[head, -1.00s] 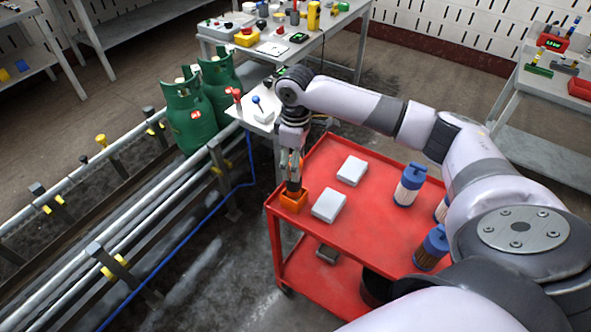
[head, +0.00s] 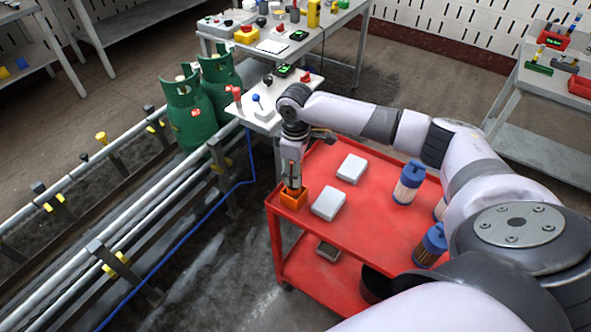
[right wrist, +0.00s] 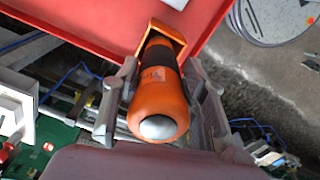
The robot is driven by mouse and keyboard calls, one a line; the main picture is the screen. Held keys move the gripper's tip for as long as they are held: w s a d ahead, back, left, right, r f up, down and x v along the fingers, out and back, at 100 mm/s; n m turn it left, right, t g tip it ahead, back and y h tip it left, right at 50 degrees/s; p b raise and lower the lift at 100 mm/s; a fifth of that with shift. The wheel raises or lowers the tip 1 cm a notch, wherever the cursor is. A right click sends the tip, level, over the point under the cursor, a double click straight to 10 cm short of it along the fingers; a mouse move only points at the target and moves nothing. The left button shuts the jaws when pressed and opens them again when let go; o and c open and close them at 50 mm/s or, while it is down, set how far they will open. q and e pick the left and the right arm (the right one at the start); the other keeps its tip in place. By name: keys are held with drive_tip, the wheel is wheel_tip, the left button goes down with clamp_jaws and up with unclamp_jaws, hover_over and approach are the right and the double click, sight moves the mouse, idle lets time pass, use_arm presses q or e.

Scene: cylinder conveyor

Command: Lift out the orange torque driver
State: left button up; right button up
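The orange torque driver (right wrist: 160,105) has a black band and a pale round end cap. In the right wrist view it stands end-on to the camera, its far end in an orange square holder (right wrist: 166,36). The holder also shows in the head view (head: 291,203), on the near left corner of the red cart. My right gripper (right wrist: 161,75) points down over the holder, with one finger on each side of the driver. Small gaps seem to show between fingers and driver, so it looks open. In the head view the right gripper (head: 292,185) largely hides the driver. My left gripper is not in view.
The red cart (head: 375,205) also carries two pale boxes (head: 352,169) (head: 328,204) and blue-capped cylinders (head: 409,183). A white panel with knobs (head: 262,112), green gas bottles (head: 187,113) and a pipe rail (head: 150,205) stand to the left.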

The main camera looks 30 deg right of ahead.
clamp_jaws()
idle(0.3)
drive_tip(key=shift+c, duration=0.6)
unclamp_jaws()
drive_tip(key=c, duration=0.7)
drive_tip(key=shift+r+p, duration=3.8)
drive_tip(key=shift+p, duration=0.75)
